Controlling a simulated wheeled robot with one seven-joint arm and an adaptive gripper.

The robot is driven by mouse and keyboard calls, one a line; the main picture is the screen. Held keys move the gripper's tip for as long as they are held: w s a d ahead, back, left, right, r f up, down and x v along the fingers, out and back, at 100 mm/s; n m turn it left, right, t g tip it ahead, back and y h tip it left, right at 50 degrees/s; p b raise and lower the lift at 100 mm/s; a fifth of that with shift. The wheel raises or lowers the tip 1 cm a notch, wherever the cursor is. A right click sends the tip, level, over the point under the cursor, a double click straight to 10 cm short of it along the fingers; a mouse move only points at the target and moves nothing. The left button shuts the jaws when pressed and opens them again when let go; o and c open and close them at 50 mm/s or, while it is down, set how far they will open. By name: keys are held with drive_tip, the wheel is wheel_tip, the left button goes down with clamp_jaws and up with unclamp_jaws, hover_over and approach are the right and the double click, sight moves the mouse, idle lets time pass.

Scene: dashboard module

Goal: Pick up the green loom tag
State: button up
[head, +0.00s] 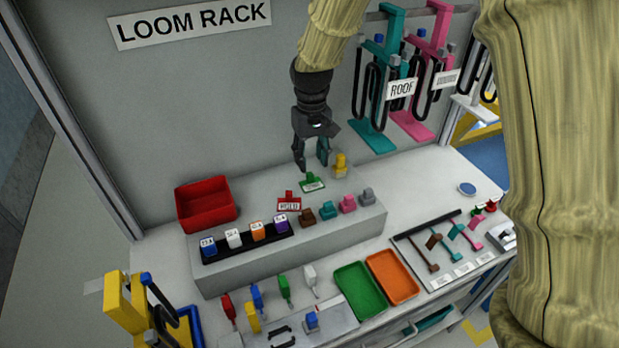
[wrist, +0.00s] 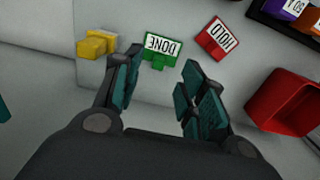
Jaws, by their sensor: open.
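The green loom tag (head: 312,183) lies on the raised grey step, with a white label. In the wrist view the green tag (wrist: 161,50) shows its label reading "DONE" upside down, just beyond and between the fingertips. My gripper (head: 312,165) is open and empty, pointing down above the tag; its fingers also show in the wrist view (wrist: 160,75). I cannot tell the exact gap between fingertips and tag.
A red "HOLD" tag (head: 289,202) lies beside the green one, and a yellow piece (head: 340,166) stands on the other side. A red bin (head: 206,204) stands at the left. Several coloured blocks (head: 327,210) line the step's front.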

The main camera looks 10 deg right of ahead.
sight(310, 173)
drive_tip(key=shift+f, duration=0.9)
drive_tip(key=f, duration=0.1)
drive_tip(key=w+f+p, duration=0.1)
drive_tip(key=f, duration=0.1)
drive_tip(key=shift+f+p, duration=0.2)
drive_tip(key=shift+p, duration=0.1)
drive_tip(key=shift+f, duration=0.7)
drive_tip(key=c, duration=0.8)
